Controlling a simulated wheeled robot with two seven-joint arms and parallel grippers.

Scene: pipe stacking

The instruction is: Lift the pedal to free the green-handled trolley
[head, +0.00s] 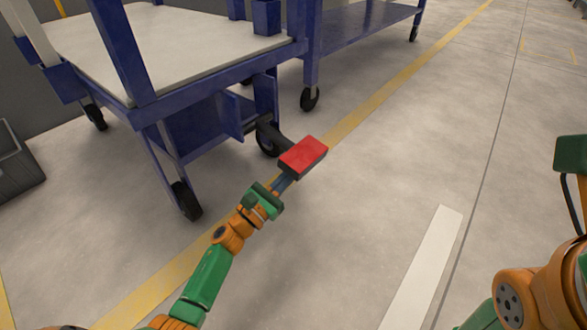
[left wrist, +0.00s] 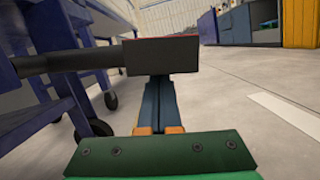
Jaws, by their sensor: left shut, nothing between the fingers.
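A blue trolley (head: 210,85) with a pale top and black wheels stands at the upper left in the head view. Its pedal (head: 303,157), a block with a red top on a dark bar, sticks out from its lower side. In the left wrist view the pedal (left wrist: 160,55) shows its dark side, with a thin red edge on top. My left gripper (head: 284,184) is shut and empty, its fingers (left wrist: 158,85) reaching to the pedal's lower edge. Whether the tips touch it I cannot tell. No green handle shows. My right gripper is out of view.
A second blue frame (head: 365,25) stands behind the trolley. A grey crate (head: 18,170) sits at the left edge. A yellow floor line (head: 375,100) runs past the pedal. The floor to the right is open, with a white strip (head: 425,265).

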